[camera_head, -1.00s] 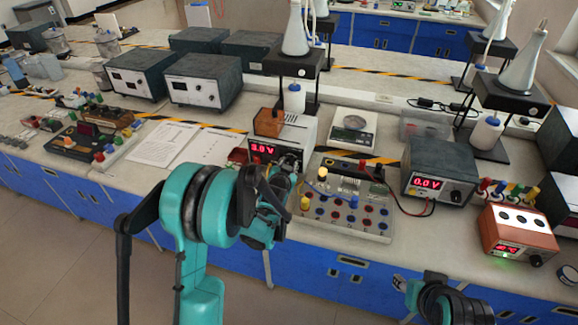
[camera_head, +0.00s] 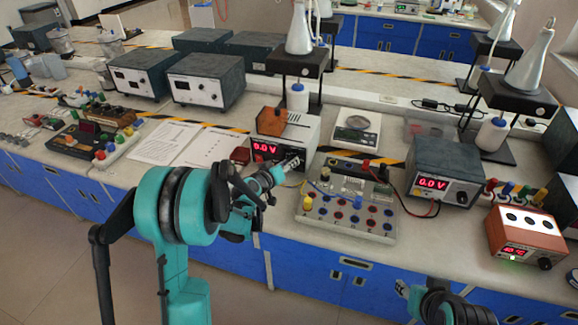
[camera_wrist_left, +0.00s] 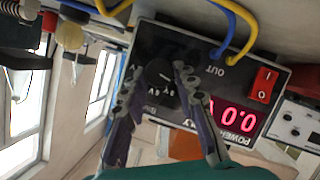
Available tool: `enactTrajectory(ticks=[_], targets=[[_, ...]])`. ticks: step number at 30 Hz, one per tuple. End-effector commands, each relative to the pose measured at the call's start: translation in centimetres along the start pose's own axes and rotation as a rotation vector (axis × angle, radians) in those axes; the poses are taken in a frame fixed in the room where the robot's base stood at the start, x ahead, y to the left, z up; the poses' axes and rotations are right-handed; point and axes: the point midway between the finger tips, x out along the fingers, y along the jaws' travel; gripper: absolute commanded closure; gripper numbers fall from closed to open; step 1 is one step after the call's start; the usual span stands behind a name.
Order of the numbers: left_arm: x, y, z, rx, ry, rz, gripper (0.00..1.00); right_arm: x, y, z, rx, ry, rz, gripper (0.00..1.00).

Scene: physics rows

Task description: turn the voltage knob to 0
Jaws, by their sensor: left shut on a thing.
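The power supply (camera_head: 306,133) is a white box with a black front panel and a red display (camera_head: 265,149) reading 0.0 V. In the left wrist view its display (camera_wrist_left: 234,116) appears upside down, also at 0.0. The black voltage knob (camera_wrist_left: 158,73) sits on the panel between my left fingertips. My left gripper (camera_head: 292,163) reaches the panel's right side and is shut on the knob; it also shows in the wrist view (camera_wrist_left: 157,76). The head view hides the knob behind the gripper. My right arm shows at the bottom right; its fingers are unclear.
A circuit board (camera_head: 340,232) with several coloured terminals lies to the right of my left gripper. A red rocker switch (camera_wrist_left: 264,84) and blue and yellow wires are on the panel. A second meter (camera_head: 444,172) reads 0.0 V. An orange box (camera_head: 527,236) stands at the right.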

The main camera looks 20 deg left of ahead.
Motion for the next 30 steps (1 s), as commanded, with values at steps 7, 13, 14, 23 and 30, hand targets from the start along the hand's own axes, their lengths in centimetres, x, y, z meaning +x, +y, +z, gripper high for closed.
enactTrajectory(ticks=[7,13,14,23,30], targets=[[0.02,-0.12,0.05,-0.065,-0.001,0.026,1.0,0.27,0.0,0.19,0.0,0.0,0.0,0.6],[0.01,-0.11,0.05,-0.079,-0.001,0.032,1.0,0.3,0.0,0.21,0.0,0.0,0.0,0.6],[0.01,-0.1,0.06,-0.079,-0.001,0.033,1.0,0.3,0.0,0.21,0.0,0.0,0.0,0.6],[0.01,-0.09,0.07,-0.079,-0.002,0.032,0.64,0.29,0.0,0.21,0.0,0.0,0.0,0.6],[0.01,-0.09,0.05,-0.079,-0.001,0.032,0.51,0.29,0.0,0.21,0.0,0.0,0.0,0.6]])
